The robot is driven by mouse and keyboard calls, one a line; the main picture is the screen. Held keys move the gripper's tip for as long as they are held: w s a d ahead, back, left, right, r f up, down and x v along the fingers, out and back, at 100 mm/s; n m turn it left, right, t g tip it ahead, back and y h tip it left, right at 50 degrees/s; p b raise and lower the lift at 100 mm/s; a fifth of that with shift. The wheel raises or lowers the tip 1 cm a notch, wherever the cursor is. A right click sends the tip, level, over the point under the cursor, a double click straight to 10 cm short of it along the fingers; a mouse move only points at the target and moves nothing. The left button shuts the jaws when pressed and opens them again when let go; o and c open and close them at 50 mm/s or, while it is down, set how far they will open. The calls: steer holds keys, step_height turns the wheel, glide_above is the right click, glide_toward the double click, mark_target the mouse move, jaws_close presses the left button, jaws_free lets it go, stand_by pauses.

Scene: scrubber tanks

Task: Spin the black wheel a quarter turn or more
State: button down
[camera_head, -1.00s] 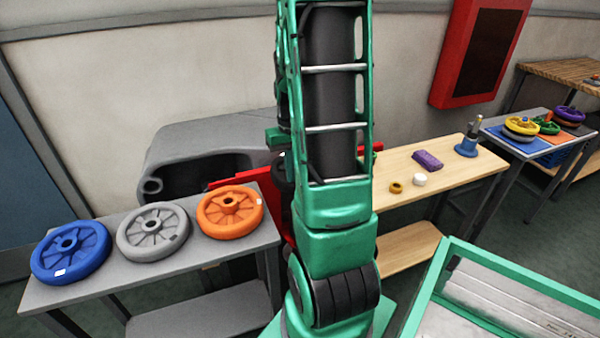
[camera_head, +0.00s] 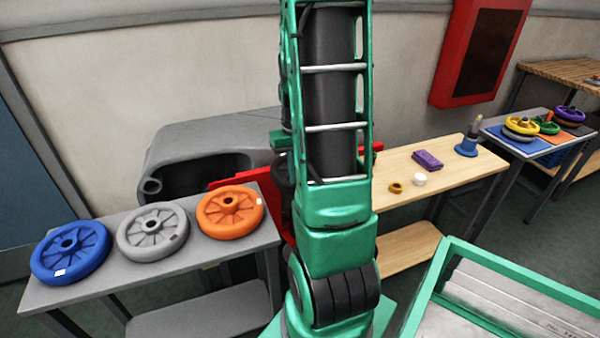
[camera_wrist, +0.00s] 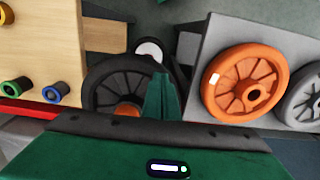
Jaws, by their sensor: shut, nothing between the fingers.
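The black wheel (camera_wrist: 105,82) stands left of centre in the wrist view, with dark spokes and an orange hub (camera_wrist: 128,110). Its lower edge is hidden by my gripper's body. My gripper (camera_wrist: 162,80) is shut and empty. Its green fingers overlap the right part of the wheel in the picture; I cannot tell whether they touch it. In the head view my arm covers most of the wheel, and only a dark sliver (camera_head: 283,172) shows beside the arm.
Blue (camera_head: 70,252), grey (camera_head: 153,231) and orange (camera_head: 230,211) wheels lie on a grey table left of my arm. A wooden table (camera_head: 450,178) with a purple block (camera_head: 427,160) and small rings stands right. A red panel (camera_head: 232,183) is behind the grey table.

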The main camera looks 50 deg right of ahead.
steer(key=shift+s+d+r, duration=0.1)
steer(key=shift+s+d, duration=0.15)
steer(key=shift+s, duration=0.25)
steer(key=shift+d, duration=0.1)
steer(key=shift+s+d, duration=0.6)
steer(key=shift+s, duration=0.2)
steer(key=shift+s+d, duration=0.1)
steer(key=shift+s+d+f, duration=0.25)
steer(key=shift+s+d, duration=0.35)
steer(key=shift+d, duration=0.2)
steer(key=shift+d, duration=0.1)
